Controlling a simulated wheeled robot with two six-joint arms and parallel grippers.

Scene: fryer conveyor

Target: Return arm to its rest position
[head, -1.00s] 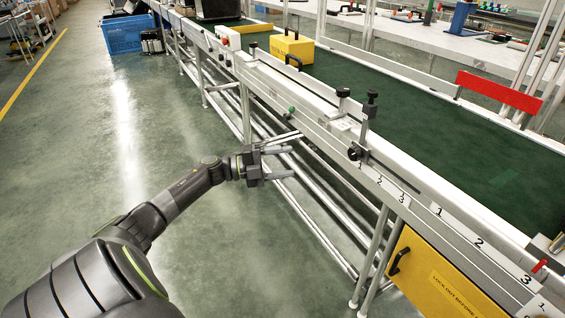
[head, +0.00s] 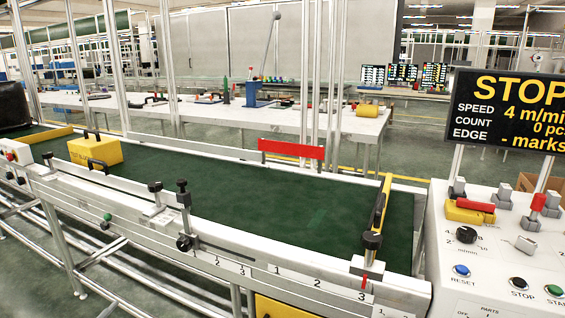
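Neither of my grippers nor my arms show in the head view now, so their pose and opening are hidden. The conveyor (head: 240,192) with its dark green belt runs from the far left to the front right. A yellow block (head: 95,150) with a black handle sits on the belt at the left.
A control panel (head: 500,235) with knobs and buttons stands at the right, below a black display (head: 510,110) reading STOP. A red plate (head: 291,149) stands at the far belt edge. A yellow-and-black bar (head: 381,215) crosses the belt's right end. White tables stand behind.

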